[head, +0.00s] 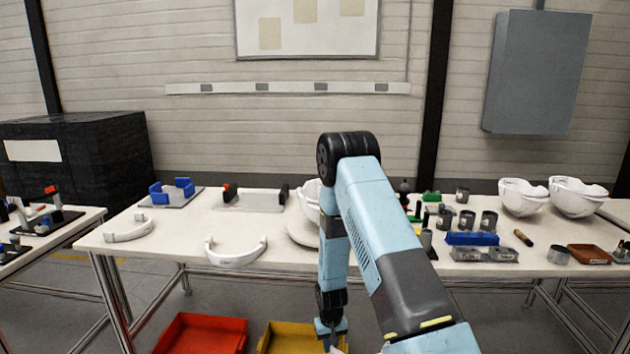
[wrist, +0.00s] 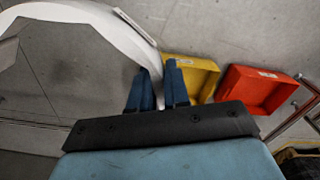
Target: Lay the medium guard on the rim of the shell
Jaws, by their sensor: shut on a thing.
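My gripper (head: 332,332) hangs low in front of the table's near edge. In the wrist view its blue fingers (wrist: 158,85) are shut on one end of a white curved guard (wrist: 75,14), which arcs up and left. The label on this guard is too small to read. In the head view only a small white part of it shows beside the fingers. A white shell (head: 307,197) is above a pale round base (head: 300,234) on the table, largely hidden behind my arm. Two other white curved guards, a left one (head: 128,230) and a nearer one (head: 236,256), lie on the table.
A red bin (head: 203,335) and a yellow bin (head: 290,338) are below the table (head: 180,247). Blue parts (head: 172,190), dark cups (head: 466,220) and more white shells (head: 523,197) stand along it. Bare tabletop lies around the two guards.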

